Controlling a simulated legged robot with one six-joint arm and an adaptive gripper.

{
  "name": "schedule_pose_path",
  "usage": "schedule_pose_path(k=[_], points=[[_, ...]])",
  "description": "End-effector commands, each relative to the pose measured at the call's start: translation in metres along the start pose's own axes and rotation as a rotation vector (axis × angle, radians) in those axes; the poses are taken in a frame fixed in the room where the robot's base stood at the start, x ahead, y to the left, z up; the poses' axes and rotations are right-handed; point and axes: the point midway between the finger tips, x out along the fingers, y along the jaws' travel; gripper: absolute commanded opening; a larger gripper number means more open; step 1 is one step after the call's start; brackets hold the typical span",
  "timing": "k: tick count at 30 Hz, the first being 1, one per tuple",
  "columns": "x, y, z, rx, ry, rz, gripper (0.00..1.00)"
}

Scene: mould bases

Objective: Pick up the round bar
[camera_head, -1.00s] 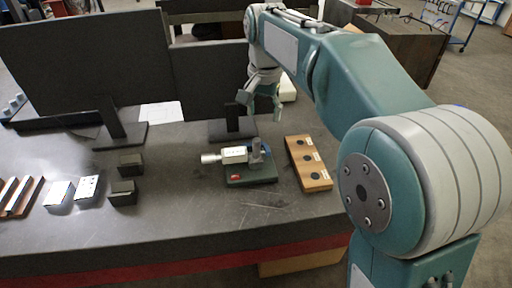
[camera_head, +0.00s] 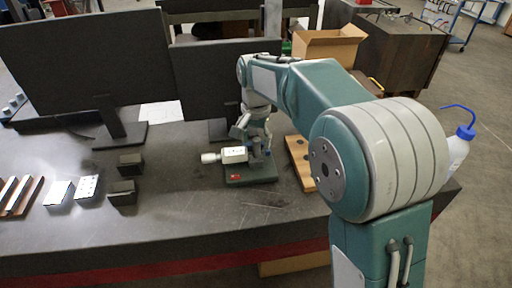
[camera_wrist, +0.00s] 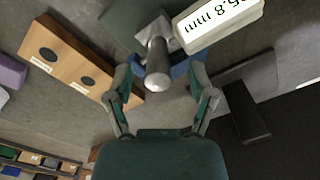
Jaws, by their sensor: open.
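The round bar (camera_wrist: 157,66) is a short grey metal cylinder in the wrist view, with its end facing the camera. It stands at a measuring device (camera_wrist: 218,22) with a white display reading in mm. My gripper (camera_wrist: 160,78) is open, with one finger on each side of the bar and gaps between fingers and bar. In the head view my gripper (camera_head: 252,133) is over the right part of the device, whose green base (camera_head: 250,174) rests on the table. The arm and gripper largely hide the bar there.
A wooden block with round holes (camera_head: 300,160) lies right of the device and also shows in the wrist view (camera_wrist: 72,65). Dark blocks (camera_head: 122,193) and light blocks (camera_head: 58,193) sit at left. Monitors (camera_head: 85,65) stand behind. The table front (camera_head: 190,225) is clear.

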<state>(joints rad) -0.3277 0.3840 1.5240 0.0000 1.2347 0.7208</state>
Motion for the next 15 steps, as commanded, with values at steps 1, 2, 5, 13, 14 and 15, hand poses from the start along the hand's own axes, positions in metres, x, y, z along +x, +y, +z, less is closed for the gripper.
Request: schedule_pose_path(k=[1, 2, 5, 13, 14, 15], points=[[0.0059, 0.0003, 0.0005, 0.000, -0.001, 0.001, 0.71], [0.0081, 0.0002, 0.0004, 0.000, 0.000, 0.000, 0.71], [0.0117, 0.0002, 0.0003, 0.000, 0.001, -0.001, 0.71], [0.0120, 0.0002, 0.0002, 0.000, 0.001, -0.001, 0.31], [0.0121, 0.0003, 0.0002, 0.000, 0.001, 0.000, 0.18], [0.0124, 0.0005, 0.0001, 0.000, 0.000, 0.001, 0.00]])
